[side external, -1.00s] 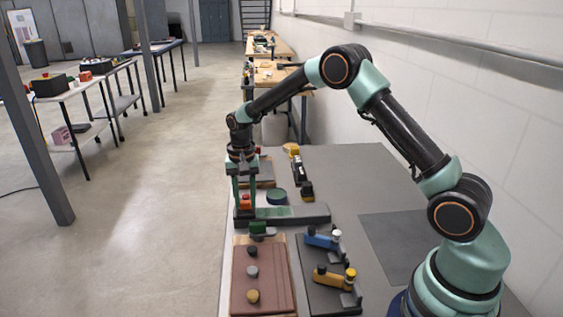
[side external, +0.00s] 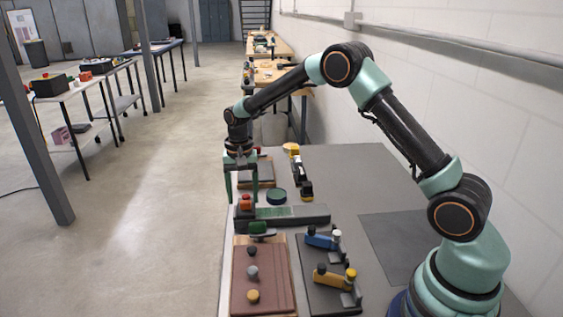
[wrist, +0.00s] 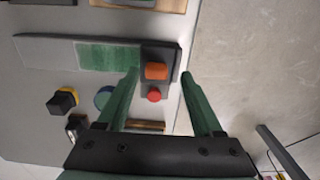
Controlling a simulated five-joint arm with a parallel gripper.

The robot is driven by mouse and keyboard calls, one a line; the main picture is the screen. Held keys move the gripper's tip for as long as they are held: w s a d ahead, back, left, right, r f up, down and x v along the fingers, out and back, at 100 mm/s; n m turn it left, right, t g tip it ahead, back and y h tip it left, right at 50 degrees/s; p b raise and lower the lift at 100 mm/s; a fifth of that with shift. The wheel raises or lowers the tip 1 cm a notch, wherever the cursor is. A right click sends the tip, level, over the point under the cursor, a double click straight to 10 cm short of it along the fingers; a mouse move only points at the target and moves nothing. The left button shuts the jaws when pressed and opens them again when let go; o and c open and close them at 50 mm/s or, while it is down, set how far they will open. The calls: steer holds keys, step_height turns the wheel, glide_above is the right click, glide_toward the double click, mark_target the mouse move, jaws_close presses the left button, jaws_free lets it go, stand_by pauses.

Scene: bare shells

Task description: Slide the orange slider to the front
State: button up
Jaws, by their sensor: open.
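The orange slider (side external: 246,204) sits at the left end of a dark rail block (side external: 315,214) with a green strip beside it. In the wrist view the orange slider (wrist: 156,71) shows between my fingertips in the picture, at the right end of the rail, next to the green strip (wrist: 108,56). My gripper (side external: 241,196) is open and empty, with its fingers pointing down near the slider. In the wrist view my gripper (wrist: 161,75) has its two green fingers spread wide. I cannot tell the exact height of the fingertips above the slider.
A brown board with knobs (side external: 270,290) and a dark panel with blue and yellow levers (side external: 318,285) lie nearer the camera. A green handle (side external: 260,229) is close to the rail. A green round knob (side external: 277,196) stands behind it. The table's left edge is close.

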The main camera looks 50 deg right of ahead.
mark_target(243, 201)
step_height(243, 201, up, 11)
stand_by(0.3)
steer(key=s+a+r+n+t, duration=0.1)
steer(key=s+r+n+t, duration=0.25)
steer(key=s+r, duration=0.65)
steer(key=s+a+f+n+t, duration=0.1)
steer(key=s+n, duration=0.4)
steer(key=s, duration=0.7)
steer(key=shift+s+f+t, duration=0.2)
steer(key=shift+f+t, duration=0.35)
steer(key=shift+f, duration=0.35)
